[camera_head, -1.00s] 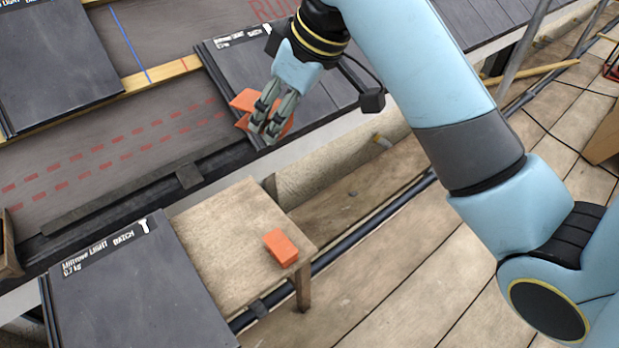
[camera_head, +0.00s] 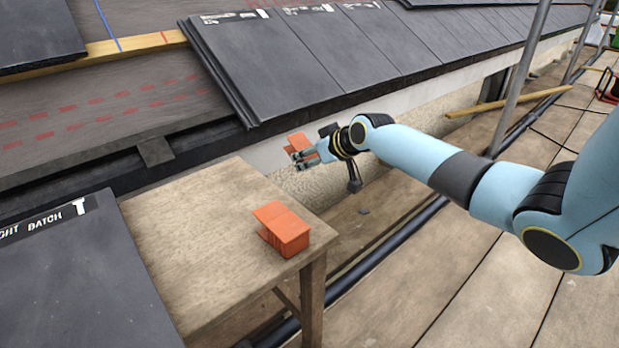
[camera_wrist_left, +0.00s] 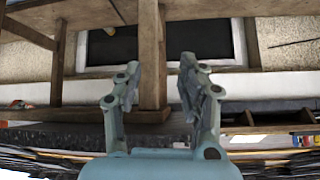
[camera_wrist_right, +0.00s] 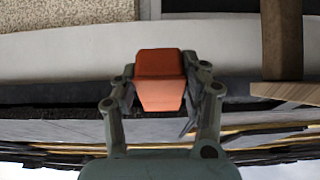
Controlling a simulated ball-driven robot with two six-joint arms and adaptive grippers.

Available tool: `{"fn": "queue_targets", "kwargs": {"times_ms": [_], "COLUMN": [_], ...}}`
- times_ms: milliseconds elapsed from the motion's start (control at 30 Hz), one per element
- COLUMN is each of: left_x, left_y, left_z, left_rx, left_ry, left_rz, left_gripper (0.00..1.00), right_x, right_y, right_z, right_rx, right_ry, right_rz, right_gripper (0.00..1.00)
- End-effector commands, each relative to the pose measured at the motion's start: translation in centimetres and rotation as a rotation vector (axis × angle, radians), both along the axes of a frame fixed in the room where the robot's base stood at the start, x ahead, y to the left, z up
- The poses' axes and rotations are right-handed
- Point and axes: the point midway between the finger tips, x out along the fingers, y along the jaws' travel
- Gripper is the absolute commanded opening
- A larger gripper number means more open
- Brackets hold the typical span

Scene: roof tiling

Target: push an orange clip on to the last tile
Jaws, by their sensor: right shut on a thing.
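An orange clip (camera_head: 297,142) is in my right gripper (camera_head: 302,156), out in front of the eave and below the row of laid tiles. In the right wrist view the clip (camera_wrist_right: 159,78) sits between the fingers of the right gripper (camera_wrist_right: 160,92). The last tile (camera_head: 235,75) is the dark one at the left end of the laid row. The held clip is apart from its left edge. My left gripper (camera_wrist_left: 160,85) shows only in its wrist view, open and empty, with a wooden leg behind it.
More orange clip material (camera_head: 283,228) lies on the wooden table (camera_head: 190,215), near its right corner. A stack of dark tiles (camera_head: 85,280) is at the lower left. A scaffold pole (camera_head: 520,75) stands at the right, and the plank deck (camera_head: 440,290) is mostly clear.

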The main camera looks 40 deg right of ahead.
Motion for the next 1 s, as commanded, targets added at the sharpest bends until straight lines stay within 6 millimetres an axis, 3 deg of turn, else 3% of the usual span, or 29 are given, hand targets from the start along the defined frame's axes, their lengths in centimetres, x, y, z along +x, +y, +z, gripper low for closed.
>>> {"fn": "queue_targets", "kwargs": {"times_ms": [67,600,1000], "left_x": [0.1,0.1,0.1], "left_y": [-0.1,-0.1,-0.1], "left_z": [0.0,0.0,0.0], "left_rx": [-0.001,-0.003,-0.003], "left_ry": [-0.006,-0.058,-0.06], "left_rz": [-0.001,-0.004,-0.004], "left_gripper": [0.4,0.4,0.4], "right_x": [0.3,3.9,4.5], "right_y": [-0.4,-0.2,-0.1], "right_z": [-0.5,1.9,2.2], "right_rx": [0.001,0.002,0.001], "right_ry": [-0.008,-0.012,-0.01], "right_rz": [-0.008,-0.01,-0.009], "right_gripper": [0.0,0.0,0.0]}}
